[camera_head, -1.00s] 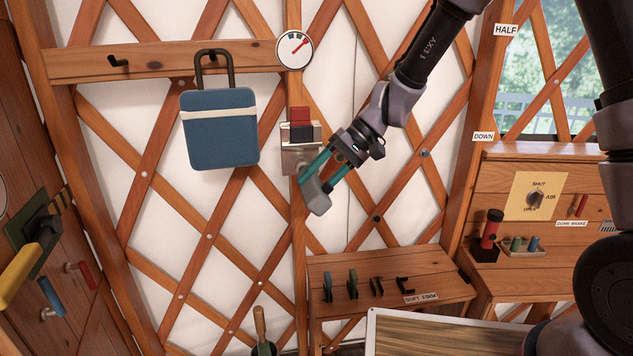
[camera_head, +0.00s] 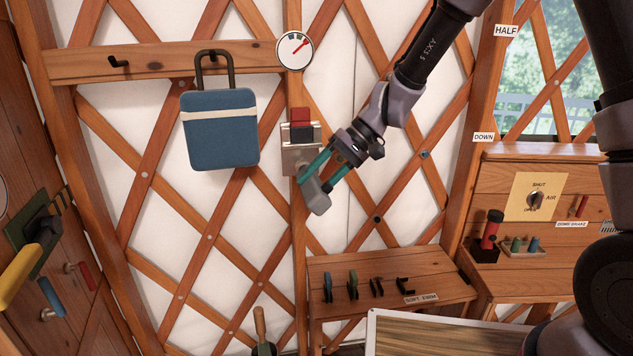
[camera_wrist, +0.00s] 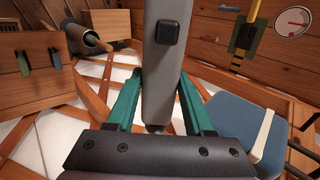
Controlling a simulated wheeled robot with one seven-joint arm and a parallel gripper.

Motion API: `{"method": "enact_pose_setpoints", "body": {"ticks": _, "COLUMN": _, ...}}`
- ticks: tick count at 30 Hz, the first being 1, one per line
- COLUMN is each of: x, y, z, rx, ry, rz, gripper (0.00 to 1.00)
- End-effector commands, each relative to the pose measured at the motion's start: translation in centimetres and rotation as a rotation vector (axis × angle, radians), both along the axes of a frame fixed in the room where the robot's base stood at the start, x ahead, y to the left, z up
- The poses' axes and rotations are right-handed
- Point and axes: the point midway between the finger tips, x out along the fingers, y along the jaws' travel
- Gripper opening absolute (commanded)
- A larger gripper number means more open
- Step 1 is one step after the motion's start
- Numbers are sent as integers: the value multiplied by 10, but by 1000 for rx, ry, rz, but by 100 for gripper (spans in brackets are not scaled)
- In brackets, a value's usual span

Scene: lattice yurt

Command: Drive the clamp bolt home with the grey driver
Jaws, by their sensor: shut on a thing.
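My gripper (camera_head: 321,181) has teal fingers and is shut on the grey driver (camera_head: 317,199), beside the upright post. In the wrist view the driver (camera_wrist: 166,75) is a thick grey body with a black square button, between the two teal fingers. The clamp (camera_head: 297,158) is a pale metal block on the post, with a dark and red part above it. The driver is just below and to the right of the clamp. The clamp bolt cannot be made out; the driver and fingers cover the area. I cannot tell whether the driver touches the bolt.
A small wooden shelf (camera_head: 440,284) with several tools is below. A cabinet with a knob panel (camera_head: 535,196) stands at right.

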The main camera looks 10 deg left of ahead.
Motion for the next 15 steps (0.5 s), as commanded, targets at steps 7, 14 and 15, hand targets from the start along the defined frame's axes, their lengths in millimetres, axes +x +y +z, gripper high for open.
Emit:
{"method": "enact_pose_setpoints", "body": {"ticks": 7, "x": 4, "y": 2, "z": 1, "rx": 2, "ry": 0, "rz": -1, "gripper": 0}}
{"method": "enact_pose_setpoints", "body": {"ticks": 14, "x": 4, "y": 2, "z": 1, "rx": 1, "ry": 0, "rz": -1, "gripper": 0}}
{"method": "enact_pose_setpoints", "body": {"ticks": 15, "x": 4, "y": 2, "z": 1, "rx": 1, "ry": 0, "rz": -1, "gripper": 0}}
